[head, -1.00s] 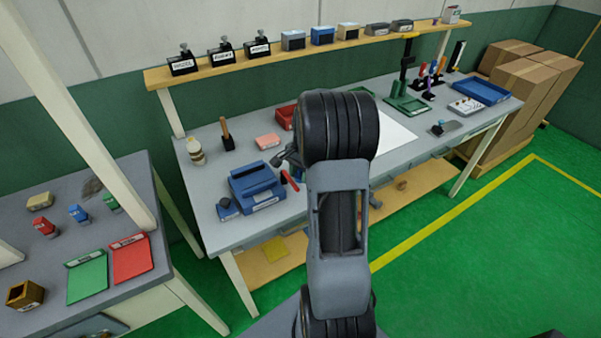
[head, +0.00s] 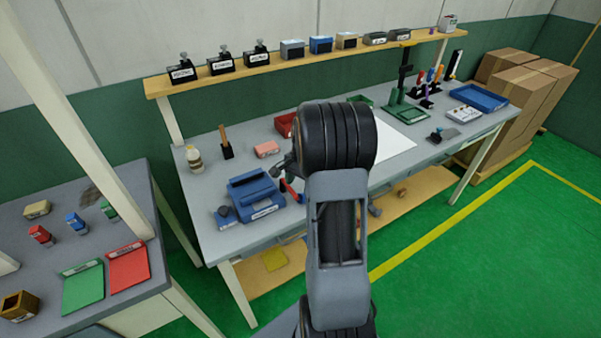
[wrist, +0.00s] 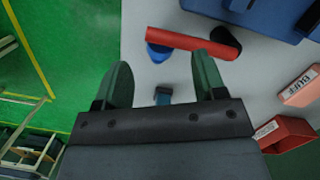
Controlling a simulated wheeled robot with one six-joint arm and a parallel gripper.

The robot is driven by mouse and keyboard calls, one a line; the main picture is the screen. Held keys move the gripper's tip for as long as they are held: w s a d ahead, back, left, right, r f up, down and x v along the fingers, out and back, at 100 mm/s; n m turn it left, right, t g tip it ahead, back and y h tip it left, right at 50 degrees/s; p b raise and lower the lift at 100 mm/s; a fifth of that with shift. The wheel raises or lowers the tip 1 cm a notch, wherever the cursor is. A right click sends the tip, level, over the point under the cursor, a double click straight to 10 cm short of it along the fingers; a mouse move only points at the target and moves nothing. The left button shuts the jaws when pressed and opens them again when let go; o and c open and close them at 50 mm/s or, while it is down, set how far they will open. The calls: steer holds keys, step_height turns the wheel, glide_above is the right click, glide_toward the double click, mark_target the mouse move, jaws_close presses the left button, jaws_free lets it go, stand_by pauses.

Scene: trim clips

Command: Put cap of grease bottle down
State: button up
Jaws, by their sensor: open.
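A small cream bottle (head: 194,159) stands upright at the left end of the grey workbench; it may be the grease bottle, and its cap is too small to make out. My gripper (wrist: 163,68) is open over the bench in the wrist view, its two green-grey fingers wide apart and empty. In the head view my arm mostly hides it. A small dark blue piece (wrist: 163,96) shows between the fingers; I cannot tell what it is.
A pink block (head: 266,149) and red bin (head: 285,124) lie behind. A white sheet (head: 394,146) lies right. A shelf (head: 290,66) runs above.

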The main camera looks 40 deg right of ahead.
step_height(320, 180, up, 13)
steer(key=d, duration=0.1)
steer(key=shift+w+d, duration=0.25)
steer(key=shift+d, duration=0.15)
steer(key=shift+f, duration=0.1)
